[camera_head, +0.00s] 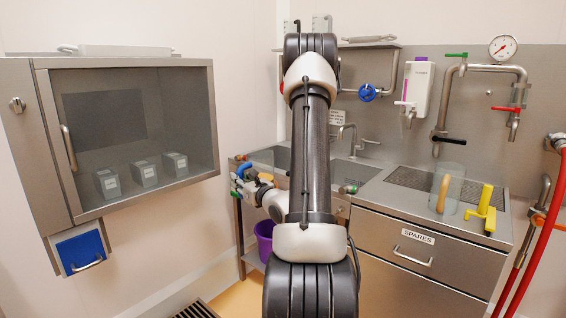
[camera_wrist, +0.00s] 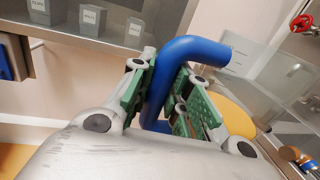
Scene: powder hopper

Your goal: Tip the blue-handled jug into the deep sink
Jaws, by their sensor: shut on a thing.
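My gripper (camera_head: 243,181) is beside the left end of the steel counter in the head view. In the wrist view its green-padded fingers (camera_wrist: 163,92) are shut on the thick blue handle (camera_wrist: 190,52), which bends to the right at its top. A bit of the blue handle (camera_head: 243,169) also shows in the head view.
A clear jug with a tan handle (camera_head: 443,193) and a yellow tool (camera_head: 485,204) stand on the right of the counter. A purple bucket (camera_head: 264,243) sits below it. A glass-fronted cabinet (camera_head: 130,68) juts out at left. A red hose (camera_head: 541,240) hangs at right.

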